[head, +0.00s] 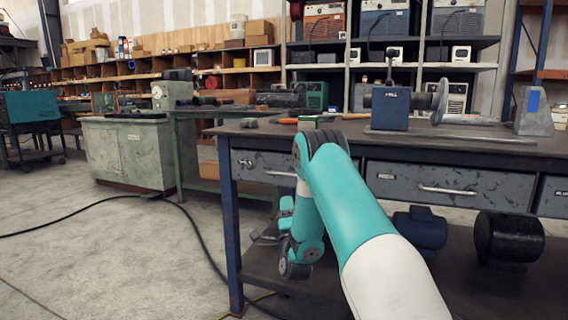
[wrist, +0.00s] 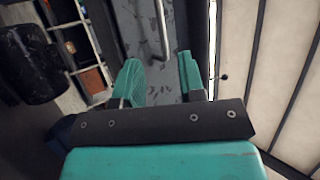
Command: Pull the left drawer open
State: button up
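The left drawer (head: 252,163) is a scuffed grey front under the workbench top, and it looks closed. Its pale bar handle (head: 281,173) is partly hidden by my arm. In the wrist view, a bar handle (wrist: 163,32) on a mottled grey drawer front (wrist: 134,25) runs up the picture beyond my fingertips. My gripper (wrist: 158,62) is open, with two teal fingers apart and nothing seen between them. The handle shows ahead of the gap, and no touch is visible. In the head view, my gripper is low in front of the bench, partly hidden by my arm.
Another drawer (head: 450,186) with a bar handle is to the right. The bench top (head: 470,142) carries a blue vise-like block (head: 390,108) and tools. A dark motor (head: 508,238) sits on the lower shelf. A bench leg (head: 229,225) stands at left; cables cross the floor.

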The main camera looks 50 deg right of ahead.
aim_at(284, 174)
jog(key=p+x, duration=0.6)
jog(key=x, duration=0.7)
jog(key=shift+c, duration=0.3)
jog(key=shift+s, duration=0.1)
grip_shut()
